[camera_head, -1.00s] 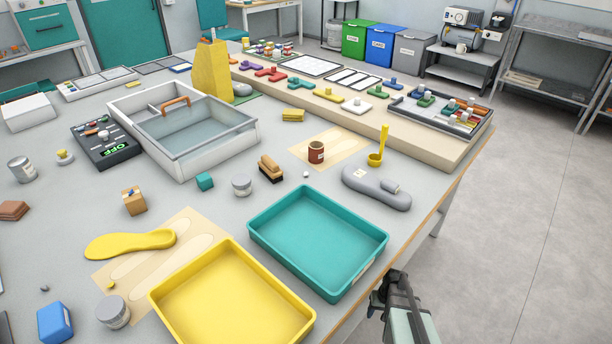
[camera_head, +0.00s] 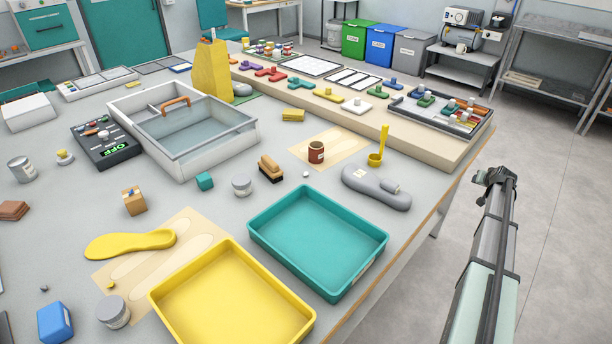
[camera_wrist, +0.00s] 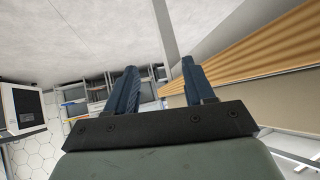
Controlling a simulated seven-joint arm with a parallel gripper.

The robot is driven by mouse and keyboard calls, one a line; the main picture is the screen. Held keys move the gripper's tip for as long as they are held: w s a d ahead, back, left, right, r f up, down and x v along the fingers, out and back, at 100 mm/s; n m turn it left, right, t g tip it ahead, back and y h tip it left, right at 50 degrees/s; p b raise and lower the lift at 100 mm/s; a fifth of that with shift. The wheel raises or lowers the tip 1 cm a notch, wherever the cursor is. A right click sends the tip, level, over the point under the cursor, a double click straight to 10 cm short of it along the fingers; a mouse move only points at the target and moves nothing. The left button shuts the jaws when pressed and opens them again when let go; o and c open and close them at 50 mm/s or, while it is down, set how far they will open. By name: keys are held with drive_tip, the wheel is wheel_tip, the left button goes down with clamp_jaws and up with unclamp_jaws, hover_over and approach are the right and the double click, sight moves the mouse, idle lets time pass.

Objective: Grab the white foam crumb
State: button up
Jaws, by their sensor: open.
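The white foam crumb (camera_head: 306,174) is a tiny pale lump on the grey table, between the brown brush (camera_head: 270,169) and the dark red jar (camera_head: 316,152), behind the teal tray. It does not show in the wrist view. My gripper (camera_head: 494,177) is off the table's right edge, above the floor and far to the right of the crumb. In the wrist view, the two dark fingers of my gripper (camera_wrist: 160,78) are spread apart with nothing between them.
A teal tray (camera_head: 371,268) and a yellow tray (camera_head: 165,300) stand at the table's front. A grey device (camera_head: 376,188) and a yellow scoop (camera_head: 383,140) are right of the crumb. A white lidded basin (camera_head: 165,155) is at left. A small bare patch surrounds the crumb.

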drive_tip(key=w+d+r+t+h, duration=0.1)
drive_tip(key=w+r, duration=0.3)
drive_tip(key=r, duration=0.6)
drive_tip(key=w+d+r+t, duration=0.1)
drive_tip(key=w+r, duration=0.4)
drive_tip(key=r, duration=0.5)
drive_tip(key=w+a+r+n+y, duration=0.1)
drive_tip(key=w+a+r, duration=0.3)
drive_tip(key=a, duration=0.4)
drive_tip(key=w+a+f+n+g+y, duration=0.1)
drive_tip(key=w+a+n+g+y, duration=0.15)
drive_tip(key=a, duration=1.35)
drive_tip(key=n+g+y, duration=0.1)
drive_tip(key=n+g, duration=0.8)
drive_tip(key=n, duration=0.1)
hover_over(307, 174)
wheel_tip(307, 174, down, 5)
drive_tip(key=shift+t, duration=0.25)
drive_tip(key=f, duration=0.8)
drive_tip(key=shift+w+d, duration=0.15)
drive_tip(key=shift+d, duration=0.1)
drive_tip(key=shift+a+f, duration=0.15)
drive_tip(key=shift+f, duration=1.1)
drive_tip(key=shift+a+f, duration=0.1)
drive_tip(key=shift+f, duration=1.15)
clamp_jaws()
